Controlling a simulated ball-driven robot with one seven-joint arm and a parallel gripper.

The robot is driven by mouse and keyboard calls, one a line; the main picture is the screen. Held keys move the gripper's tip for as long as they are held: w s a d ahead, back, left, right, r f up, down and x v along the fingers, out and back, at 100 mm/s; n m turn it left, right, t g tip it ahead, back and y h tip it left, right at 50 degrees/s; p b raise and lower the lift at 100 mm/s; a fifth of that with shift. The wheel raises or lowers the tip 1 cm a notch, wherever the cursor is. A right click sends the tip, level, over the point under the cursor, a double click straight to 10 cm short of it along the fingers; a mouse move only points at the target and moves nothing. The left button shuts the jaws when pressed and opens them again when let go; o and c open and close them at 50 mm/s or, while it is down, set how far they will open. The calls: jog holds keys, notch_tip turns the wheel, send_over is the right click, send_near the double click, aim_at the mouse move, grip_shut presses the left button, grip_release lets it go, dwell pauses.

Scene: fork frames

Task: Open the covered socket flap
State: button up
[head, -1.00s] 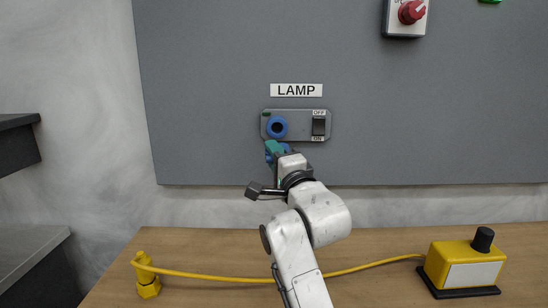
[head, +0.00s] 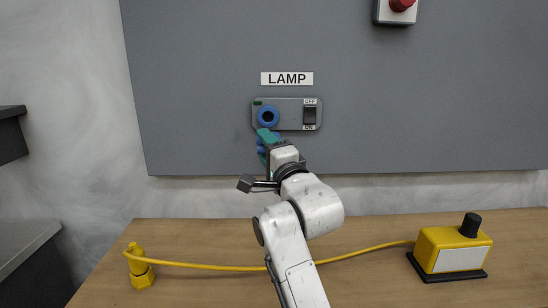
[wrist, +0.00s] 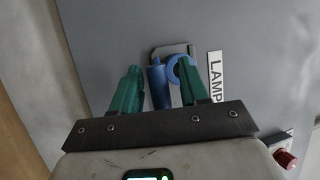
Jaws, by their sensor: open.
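The lamp socket (head: 268,117) is a blue ring with a dark opening on a grey plate (head: 288,101) under the LAMP label. In the wrist view, the blue ring (wrist: 178,68) faces me uncovered. A blue flap (wrist: 158,92) is off the opening, on the side away from the label, and seems to jut out from the panel. My gripper (wrist: 160,66) is open, its green fingers on both sides of the flap. I cannot tell whether either finger touches it. In the head view, my gripper (head: 267,136) is just below the socket and partly hides the flap.
A black OFF/ON switch (head: 310,115) sits right of the socket. A red knob (head: 402,5) is higher right. On the wooden table (head: 200,235) lie a yellow plug (head: 140,268) with its cable (head: 205,267) and a yellow box (head: 450,248).

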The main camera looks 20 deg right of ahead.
jog(key=a+v, duration=0.1)
jog(key=v, duration=0.9)
jog(key=shift+s+d, duration=0.15)
jog(key=shift+d, duration=0.4)
